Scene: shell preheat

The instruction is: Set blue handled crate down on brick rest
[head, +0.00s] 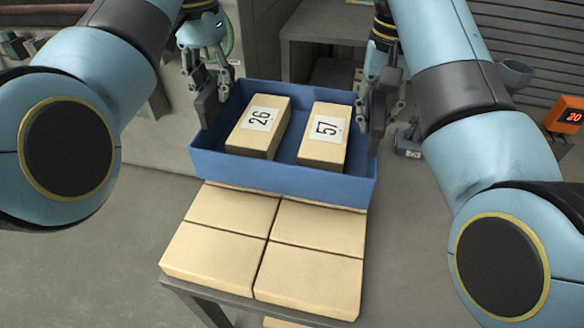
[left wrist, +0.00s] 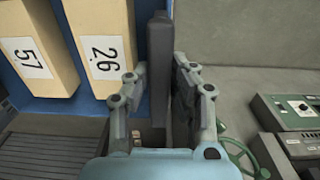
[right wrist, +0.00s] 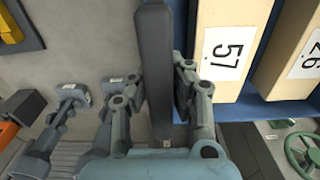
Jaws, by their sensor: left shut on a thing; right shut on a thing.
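The blue crate (head: 270,179) holds two tan bricks, brick 26 (head: 250,137) and brick 57 (head: 318,151). Its dark handles stand at its left and right ends. My left gripper (head: 208,95) is shut on the left handle (left wrist: 158,75). My right gripper (head: 378,100) is shut on the right handle (right wrist: 154,70). The brick rest (head: 307,262) is a flat layer of tan bricks on a grey stand. The crate is at the far edge of the rest and overlaps it in the head view; I cannot tell whether they touch.
An orange display (head: 567,114) reading 20 is at the right edge. A dark grey bench (head: 318,40) stands behind the crate. A green handwheel (left wrist: 243,157) and a control panel (left wrist: 298,118) show in the left wrist view. Open floor (head: 100,270) lies left of the rest.

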